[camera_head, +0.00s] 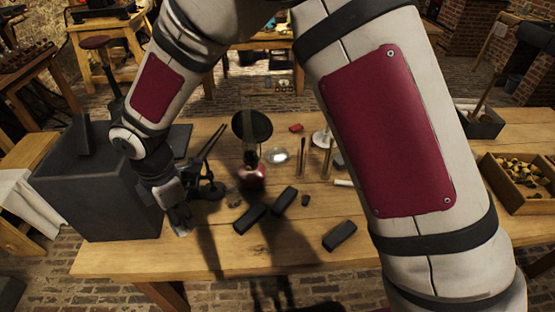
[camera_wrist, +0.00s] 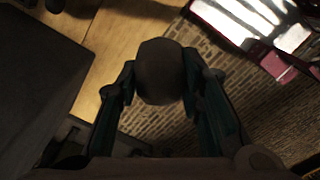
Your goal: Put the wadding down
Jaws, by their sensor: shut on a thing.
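My gripper (camera_head: 180,218) is low at the left part of the wooden table, near its front edge. In the wrist view the gripper (camera_wrist: 160,78) is shut on a dark, rounded lump (camera_wrist: 160,62), which I take to be the wadding. The lump sits between both fingertips. In that view brick floor and a strip of table show behind it. In the head view the lump is hard to make out against the dark fingers. I cannot tell whether it touches the table.
A large dark grey box (camera_head: 95,195) stands close left of my gripper. Dark blocks (camera_head: 340,235) lie at the table's front middle. A red jar (camera_head: 252,178), a dark disc on a stand (camera_head: 252,125) and thin rods stand behind. The table's front left (camera_head: 150,255) is bare.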

